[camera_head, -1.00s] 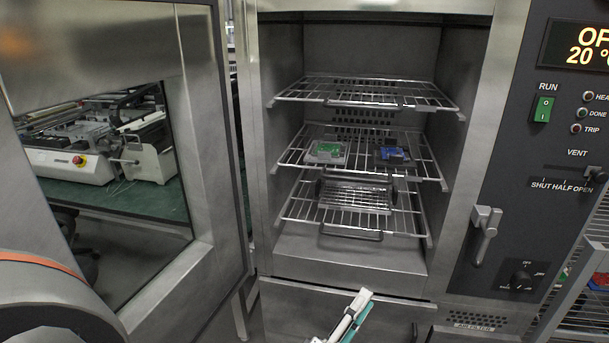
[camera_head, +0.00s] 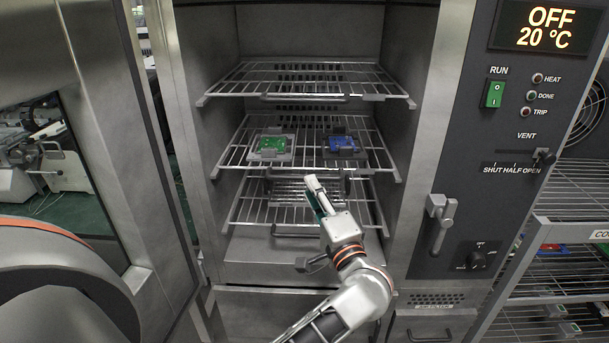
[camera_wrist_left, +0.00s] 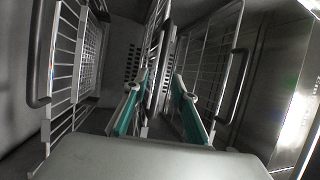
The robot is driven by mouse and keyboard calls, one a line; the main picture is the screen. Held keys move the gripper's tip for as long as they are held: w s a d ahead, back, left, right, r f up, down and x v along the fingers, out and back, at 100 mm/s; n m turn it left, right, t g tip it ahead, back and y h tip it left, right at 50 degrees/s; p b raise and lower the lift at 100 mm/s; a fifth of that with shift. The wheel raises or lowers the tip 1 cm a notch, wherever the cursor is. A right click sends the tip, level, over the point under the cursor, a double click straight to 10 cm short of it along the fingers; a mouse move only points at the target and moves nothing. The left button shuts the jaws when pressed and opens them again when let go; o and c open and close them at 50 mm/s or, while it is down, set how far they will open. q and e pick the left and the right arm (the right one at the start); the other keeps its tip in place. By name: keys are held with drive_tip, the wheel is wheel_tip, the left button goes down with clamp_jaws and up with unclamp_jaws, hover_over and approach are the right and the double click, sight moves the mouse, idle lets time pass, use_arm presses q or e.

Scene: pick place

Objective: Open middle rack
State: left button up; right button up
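The middle rack (camera_head: 236,153) is a wire shelf inside the open oven. It carries a green board (camera_head: 272,146) and a blue board (camera_head: 343,143), each in a grey holder. My left gripper (camera_head: 315,187) is in front of the oven, at the middle rack's front edge in the picture. In the left wrist view the left gripper (camera_wrist_left: 160,106) has its two teal-padded fingers apart, with rack wires (camera_wrist_left: 154,58) seen between them. Whether it touches the rack's front handle, I cannot tell. My right gripper is not in view.
The top rack (camera_head: 305,77) is empty. The bottom rack (camera_head: 250,207) holds a wire basket, partly hidden. The oven door (camera_head: 125,150) stands open at left. The control panel (camera_head: 515,150) is at right, with a shelf unit (camera_head: 560,228) beyond it.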

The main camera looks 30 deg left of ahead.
use_arm(q)
drive_tip(key=shift+p+x, duration=0.55)
drive_tip(key=shift+x, duration=2.05)
clamp_jaws()
